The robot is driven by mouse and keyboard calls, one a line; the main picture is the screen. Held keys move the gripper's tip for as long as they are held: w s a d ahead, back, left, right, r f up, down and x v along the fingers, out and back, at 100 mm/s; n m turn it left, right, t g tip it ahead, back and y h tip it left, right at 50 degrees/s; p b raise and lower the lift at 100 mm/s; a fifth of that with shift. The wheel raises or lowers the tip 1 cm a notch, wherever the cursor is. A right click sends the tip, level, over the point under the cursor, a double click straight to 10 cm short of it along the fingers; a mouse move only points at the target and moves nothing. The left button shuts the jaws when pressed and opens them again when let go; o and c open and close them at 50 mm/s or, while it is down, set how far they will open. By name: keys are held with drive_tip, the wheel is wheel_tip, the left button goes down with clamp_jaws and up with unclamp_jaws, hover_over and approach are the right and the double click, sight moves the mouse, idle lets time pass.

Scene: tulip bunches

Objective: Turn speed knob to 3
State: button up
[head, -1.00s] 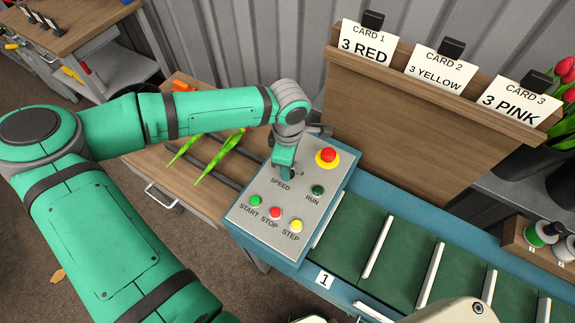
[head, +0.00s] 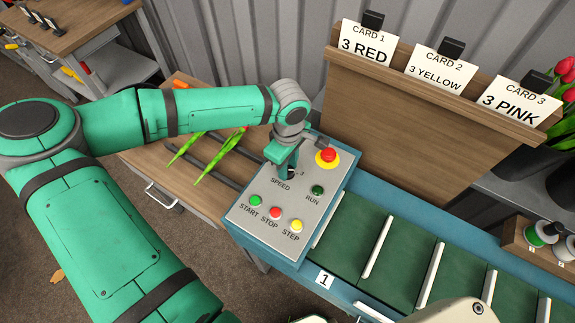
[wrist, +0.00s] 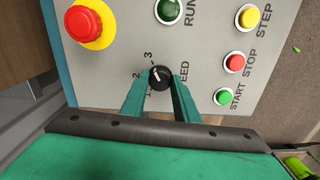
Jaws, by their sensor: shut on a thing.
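The black speed knob (wrist: 160,77) sits on the grey control panel (wrist: 115,52), with the marks 1, 2 and 3 beside it. Its small white pointer line faces left and slightly up in the wrist view, seemingly between 2 and 3; its exact setting is hard to tell. My gripper (wrist: 161,87) points down at the panel with one green finger on each side of the knob, shut on it. In the head view my gripper (head: 284,165) stands over the knob and mostly hides it; the SPEED label shows just below.
A red stop button (head: 327,156) on a yellow base is close right of my gripper. RUN (head: 317,190), START (head: 256,201), STOP (head: 275,213) and STEP (head: 296,226) buttons sit nearby. A slatted green conveyor (head: 400,262) runs right. Green stems lie on the wooden bench (head: 150,160).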

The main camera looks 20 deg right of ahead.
drive_tip(key=shift+d, duration=0.1)
drive_tip(key=o, duration=1.1)
drive_tip(key=shift+c, duration=0.2)
drive_tip(key=shift+r, duration=0.1)
wheel_tip(320, 180, up, 11)
